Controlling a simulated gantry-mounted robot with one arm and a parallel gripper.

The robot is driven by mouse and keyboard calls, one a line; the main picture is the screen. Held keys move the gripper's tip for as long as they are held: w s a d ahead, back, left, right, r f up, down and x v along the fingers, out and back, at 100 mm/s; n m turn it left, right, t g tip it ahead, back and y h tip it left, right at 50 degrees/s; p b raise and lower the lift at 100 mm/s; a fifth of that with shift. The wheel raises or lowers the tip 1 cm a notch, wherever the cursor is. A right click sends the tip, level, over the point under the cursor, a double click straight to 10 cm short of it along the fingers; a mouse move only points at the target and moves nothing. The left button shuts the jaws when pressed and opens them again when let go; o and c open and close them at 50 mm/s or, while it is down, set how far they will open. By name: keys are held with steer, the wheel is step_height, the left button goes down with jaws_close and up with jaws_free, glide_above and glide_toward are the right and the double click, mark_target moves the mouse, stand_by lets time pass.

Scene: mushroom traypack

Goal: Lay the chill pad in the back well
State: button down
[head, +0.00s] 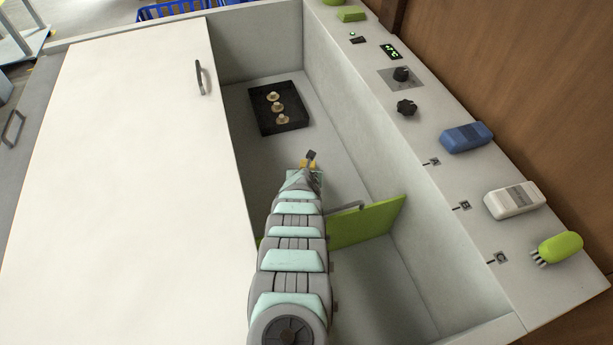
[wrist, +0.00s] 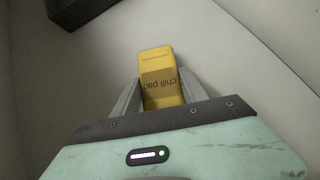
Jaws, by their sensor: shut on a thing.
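The yellow chill pad (wrist: 158,68), with "chill pad" lettered on it, sits between the two fingers of my gripper (wrist: 158,98) in the wrist view. My gripper is shut on it. My arm hides the rest. The gripper is over the back well (head: 335,150), on the far side of the green divider (head: 372,222). I cannot tell whether the pad touches the well floor.
A black tray (head: 259,118) with three mushrooms lies farther back in this well; its edge shows in the wrist view (wrist: 62,22). A white lid (head: 120,180) covers the left side. Floor right of the tray is clear. Knobs and several loose items line the right ledge (head: 425,125).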

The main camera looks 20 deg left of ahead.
steer(key=shift+w+a+r, duration=0.1)
steer(key=shift+w+r, duration=0.05)
steer(key=shift+f, duration=0.2)
steer(key=c, duration=0.6)
jaws_free()
steer(key=shift+s+r+p, duration=0.2)
steer(key=shift+r+p, duration=0.35)
steer(key=shift+p, duration=0.1)
steer(key=s+r+p, duration=0.1)
steer(key=p, duration=0.1)
steer(key=shift+p, duration=0.35)
steer(key=shift+p+v, duration=5)
steer(key=shift+p, duration=1.7)
